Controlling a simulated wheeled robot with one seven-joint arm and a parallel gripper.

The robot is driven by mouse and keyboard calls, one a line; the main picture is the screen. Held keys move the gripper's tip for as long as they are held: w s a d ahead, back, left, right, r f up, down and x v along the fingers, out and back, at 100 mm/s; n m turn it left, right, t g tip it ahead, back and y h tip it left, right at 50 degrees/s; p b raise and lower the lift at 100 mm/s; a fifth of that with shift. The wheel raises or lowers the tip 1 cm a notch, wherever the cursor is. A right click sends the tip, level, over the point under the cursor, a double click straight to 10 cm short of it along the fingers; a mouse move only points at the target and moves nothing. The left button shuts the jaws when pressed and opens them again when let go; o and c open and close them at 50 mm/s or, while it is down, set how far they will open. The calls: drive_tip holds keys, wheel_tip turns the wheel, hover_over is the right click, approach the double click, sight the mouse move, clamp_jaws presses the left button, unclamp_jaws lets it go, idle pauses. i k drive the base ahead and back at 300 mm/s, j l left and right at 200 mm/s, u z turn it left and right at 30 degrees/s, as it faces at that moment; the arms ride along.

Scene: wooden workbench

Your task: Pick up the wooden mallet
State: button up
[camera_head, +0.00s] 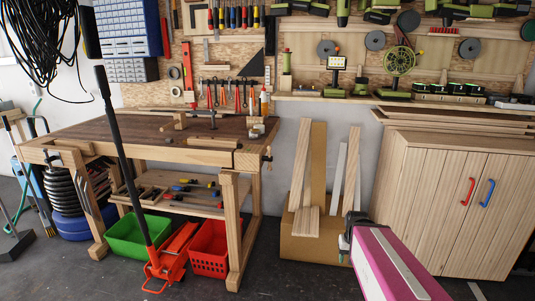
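A light wooden piece (180,121) that looks like the wooden mallet lies on the dark top of the workbench (110,128). It is small in this view, so I cannot be sure of its shape or which way its handle points. My arm comes in from the lower right, and its dark end with my gripper (347,238) is in front of the floor and the leaning boards. It is well to the right of the bench and apart from the wooden piece. Its fingers are too small and partly hidden, so their opening does not show. I see nothing held.
An orange floor jack (172,258) stands before the bench, its long black handle (122,155) rising across the bench front. Green (126,238) and red (209,249) crates sit below. Boards (300,165) lean right of the bench, beside a wooden cabinet (450,200). Floor in front is partly clear.

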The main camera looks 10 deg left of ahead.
sight(179, 122)
drive_tip(key=u, duration=1.4)
drive_tip(key=i+j, duration=0.1)
drive_tip(key=j, duration=0.3)
drive_tip(key=i+z, duration=0.05)
drive_tip(key=i, duration=0.05)
